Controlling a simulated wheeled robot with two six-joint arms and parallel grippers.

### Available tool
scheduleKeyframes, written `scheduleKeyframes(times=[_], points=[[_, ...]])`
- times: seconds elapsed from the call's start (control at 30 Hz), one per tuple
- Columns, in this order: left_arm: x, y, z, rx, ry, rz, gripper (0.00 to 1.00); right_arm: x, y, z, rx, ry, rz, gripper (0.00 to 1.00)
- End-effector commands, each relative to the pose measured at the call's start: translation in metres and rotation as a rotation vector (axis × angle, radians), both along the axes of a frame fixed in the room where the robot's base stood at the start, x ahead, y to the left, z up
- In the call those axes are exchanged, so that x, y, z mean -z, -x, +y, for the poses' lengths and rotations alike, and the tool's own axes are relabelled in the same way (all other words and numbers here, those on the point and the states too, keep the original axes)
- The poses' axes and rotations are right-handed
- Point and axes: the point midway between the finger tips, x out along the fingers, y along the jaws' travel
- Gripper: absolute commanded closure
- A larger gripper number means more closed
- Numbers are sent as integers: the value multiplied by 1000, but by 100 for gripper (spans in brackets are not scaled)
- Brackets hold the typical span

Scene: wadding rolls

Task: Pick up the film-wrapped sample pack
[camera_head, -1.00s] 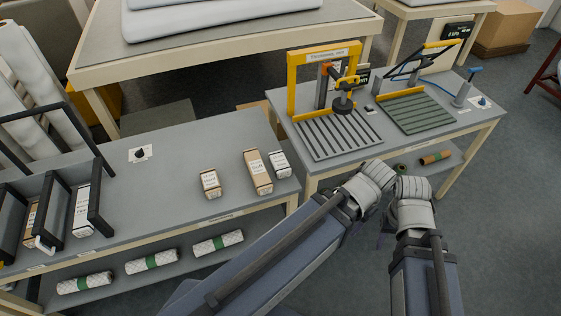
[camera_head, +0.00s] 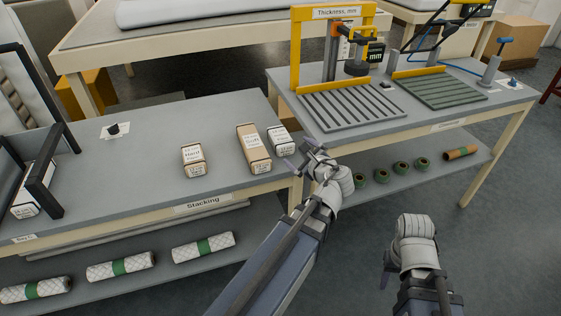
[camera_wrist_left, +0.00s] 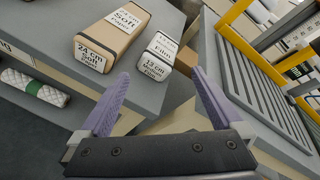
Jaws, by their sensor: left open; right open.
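The film-wrapped sample pack (camera_head: 280,140) is a small white box at the right end of the stacking table's top. In the left wrist view its label (camera_wrist_left: 155,65) reads 13 cm and Film. My left gripper (camera_head: 308,155) is just right of the pack, at the table's corner. In the left wrist view its purple fingers (camera_wrist_left: 160,78) are apart and empty, with the pack just beyond their tips. My right gripper (camera_head: 388,270) hangs low at the right over the floor, mostly hidden by its wrist, and holds nothing that I can see.
A brown paper pack (camera_head: 253,148) stands close left of the film pack; a smaller brown pack (camera_head: 193,160) is further left. The thickness gauge's yellow frame (camera_head: 295,50) stands on the table (camera_head: 440,118) to the right. White rolls (camera_head: 120,265) lie on the lower shelf.

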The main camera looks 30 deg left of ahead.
Motion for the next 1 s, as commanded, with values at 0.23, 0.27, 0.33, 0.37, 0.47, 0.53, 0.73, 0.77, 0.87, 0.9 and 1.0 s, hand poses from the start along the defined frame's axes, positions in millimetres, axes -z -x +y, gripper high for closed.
scheduleKeyframes(times=[0.23, 0.27, 0.33, 0.37, 0.47, 0.53, 0.73, 0.77, 0.87, 0.9, 1.0], points=[[44, -20, 32, 124, -389, 158, 0, 90, 0, 0, 0, 1, 0, 50], [46, -22, 34, 132, -425, 175, 0, 96, 0, 0, -1, 1, 0, 50], [49, -25, 38, 151, -498, 211, 0, 107, 0, 0, -1, 2, -1, 50], [50, -26, 39, 157, -524, 225, 0, 111, 0, 0, -1, 2, -1, 50], [52, -29, 42, 172, -592, 260, 0, 120, 0, 0, -1, 2, -1, 50], [53, -30, 44, 179, -622, 277, 0, 123, 0, 0, -1, 2, -1, 50], [52, -31, 44, 188, -654, 294, 0, 125, 0, 0, -1, 2, -1, 50], [51, -31, 44, 188, -654, 294, 0, 124, 0, 0, -1, 2, -1, 50], [51, -33, 47, 186, -653, 293, 0, 124, 0, 0, -1, 2, -1, 50], [51, -35, 49, 185, -653, 294, 0, 124, 0, 0, -1, 2, -1, 50], [51, -43, 57, 183, -651, 294, 0, 124, 0, 0, -1, 2, -1, 50]])
